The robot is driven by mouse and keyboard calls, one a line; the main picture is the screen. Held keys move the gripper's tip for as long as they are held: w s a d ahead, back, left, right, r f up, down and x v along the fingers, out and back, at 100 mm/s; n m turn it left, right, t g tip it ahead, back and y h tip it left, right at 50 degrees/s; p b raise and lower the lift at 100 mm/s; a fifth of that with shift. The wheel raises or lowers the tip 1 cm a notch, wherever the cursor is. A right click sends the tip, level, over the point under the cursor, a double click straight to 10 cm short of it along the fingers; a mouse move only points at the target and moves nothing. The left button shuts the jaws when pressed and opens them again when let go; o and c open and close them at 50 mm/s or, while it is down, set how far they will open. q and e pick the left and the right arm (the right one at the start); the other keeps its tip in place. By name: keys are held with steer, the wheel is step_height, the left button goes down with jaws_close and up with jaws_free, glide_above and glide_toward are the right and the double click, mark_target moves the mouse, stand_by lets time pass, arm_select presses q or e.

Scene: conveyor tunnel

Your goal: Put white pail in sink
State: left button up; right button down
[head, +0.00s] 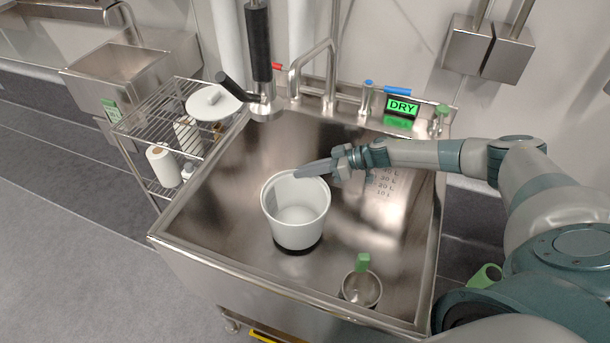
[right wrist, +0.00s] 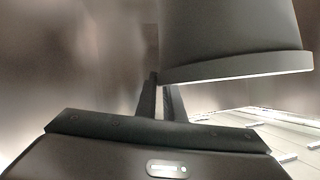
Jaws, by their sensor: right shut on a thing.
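The white pail (head: 297,215) is upright and empty inside the outline of the large steel sink (head: 235,205). A dark patch lies right under its base; I cannot tell whether it rests on the sink bottom or is held just above it. My right gripper (head: 313,171) comes from the right and is shut on the pail's rim at the far right side. In the right wrist view the pail (right wrist: 230,40) fills the top right, beside the narrow fingers (right wrist: 160,98). My left gripper is out of view.
A steel mug with a green tag (head: 361,289) stands in the sink's front right corner. The faucet (head: 318,75) and a hanging black-handled sprayer (head: 258,50) are at the back. A green "DRY" sign (head: 402,108) sits on the back ledge. A wire rack (head: 160,125) stands left.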

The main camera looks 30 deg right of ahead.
step_height(320, 180, down, 2)
stand_by(0.4)
steer(key=c, duration=1.9)
jaws_free()
steer(key=shift+f, duration=0.1)
steer(key=shift+o, duration=0.2)
steer(key=v, duration=0.7)
steer(key=shift+d+r+b, duration=0.15)
steer(key=shift+r+b, duration=0.05)
steer(key=shift+b, duration=0.1)
steer(key=shift+s, duration=0.15)
